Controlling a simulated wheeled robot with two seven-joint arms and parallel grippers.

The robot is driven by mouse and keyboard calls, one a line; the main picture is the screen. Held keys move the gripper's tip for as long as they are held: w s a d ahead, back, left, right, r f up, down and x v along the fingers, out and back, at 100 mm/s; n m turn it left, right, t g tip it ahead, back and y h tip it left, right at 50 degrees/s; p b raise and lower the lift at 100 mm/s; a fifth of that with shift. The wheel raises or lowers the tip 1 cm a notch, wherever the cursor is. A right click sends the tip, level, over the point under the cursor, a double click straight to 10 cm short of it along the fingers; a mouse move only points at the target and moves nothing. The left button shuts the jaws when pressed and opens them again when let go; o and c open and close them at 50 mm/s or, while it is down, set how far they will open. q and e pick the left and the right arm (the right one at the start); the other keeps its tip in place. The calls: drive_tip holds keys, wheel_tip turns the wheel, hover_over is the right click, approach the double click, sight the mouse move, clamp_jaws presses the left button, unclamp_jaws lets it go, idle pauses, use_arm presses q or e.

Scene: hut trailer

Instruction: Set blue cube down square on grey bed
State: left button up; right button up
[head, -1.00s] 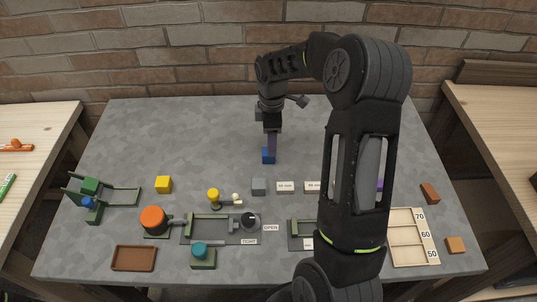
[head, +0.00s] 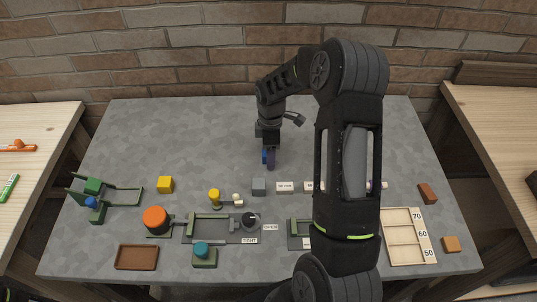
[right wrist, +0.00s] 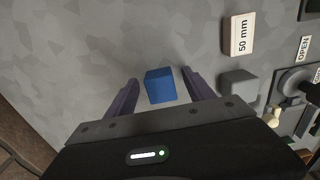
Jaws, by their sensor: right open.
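The blue cube (head: 264,157) stands on the grey tabletop near the middle, partly hidden by my right gripper (head: 269,160) in the head view. In the right wrist view the blue cube (right wrist: 160,86) lies between the two open fingers of my right gripper (right wrist: 160,80), with a gap on each side. It looks slightly turned relative to the fingers. A flat grey bed (head: 212,229) with green jaws and a dark knob lies nearer the front, beside the TIGHT and OPEN labels. A similar fixture to its right is partly hidden by my right arm. My left gripper is out of view.
A grey block (head: 259,187) and a 50 mm block (right wrist: 239,35) stand close to the cube. A yellow cube (head: 165,184), orange knob (head: 155,218), brown tray (head: 136,257) and wooden rack (head: 404,251) are around. The tabletop behind and left is clear.

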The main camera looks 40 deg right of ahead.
idle(0.4)
clamp_jaws()
idle(0.5)
